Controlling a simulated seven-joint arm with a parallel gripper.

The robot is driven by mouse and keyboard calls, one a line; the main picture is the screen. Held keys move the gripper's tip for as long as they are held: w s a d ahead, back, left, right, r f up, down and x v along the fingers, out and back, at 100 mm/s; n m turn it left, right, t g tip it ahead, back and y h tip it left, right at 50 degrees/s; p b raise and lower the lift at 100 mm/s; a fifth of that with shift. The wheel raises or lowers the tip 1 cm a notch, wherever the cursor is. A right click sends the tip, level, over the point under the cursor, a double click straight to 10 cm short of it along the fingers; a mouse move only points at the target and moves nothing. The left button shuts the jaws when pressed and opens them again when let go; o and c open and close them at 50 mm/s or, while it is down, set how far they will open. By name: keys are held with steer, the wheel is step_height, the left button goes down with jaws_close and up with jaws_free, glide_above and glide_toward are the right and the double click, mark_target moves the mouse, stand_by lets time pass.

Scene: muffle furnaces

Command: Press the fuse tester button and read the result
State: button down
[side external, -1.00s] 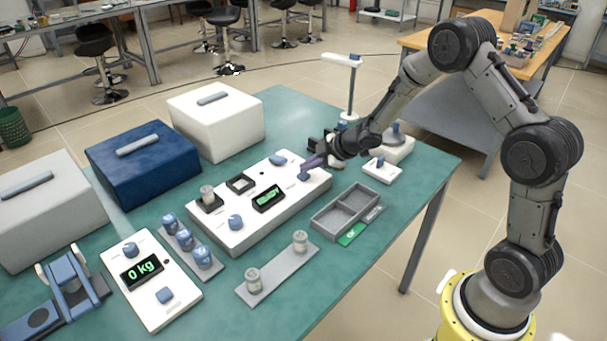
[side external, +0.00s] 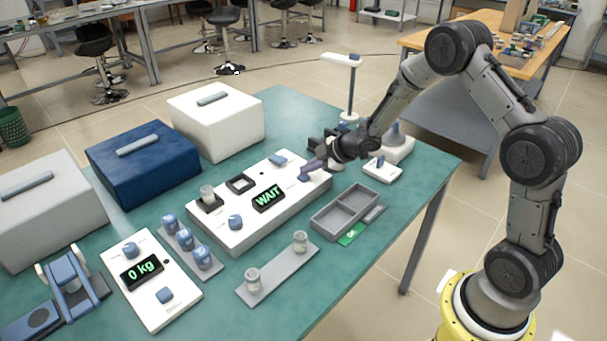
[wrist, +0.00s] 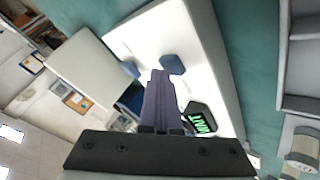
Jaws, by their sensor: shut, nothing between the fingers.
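The fuse tester (side external: 232,229) is a long white box on the green table. Its display (side external: 268,198) reads WAIT in green and also shows in the wrist view (wrist: 201,123). A blue button (side external: 304,177) sits at its right end; in the wrist view a blue button (wrist: 172,64) is just beside the fingertips. A small glass-like cylinder (side external: 208,192) stands in a dark socket at the tester's left. My gripper (side external: 307,169) is shut and empty, its purple fingers right at the right-end button. I cannot tell whether they touch it.
A grey two-part tray (side external: 340,226) with a green label lies in front of the tester. A grey strip (side external: 258,290) holds two small cylinders. A scale reading 0 kg (side external: 160,309) stands at left. Furnace boxes, one blue (side external: 143,175), stand behind.

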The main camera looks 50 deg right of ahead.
mark_target(308, 177)
steer(key=shift+r, duration=0.9)
steer(key=shift+r, duration=2.55)
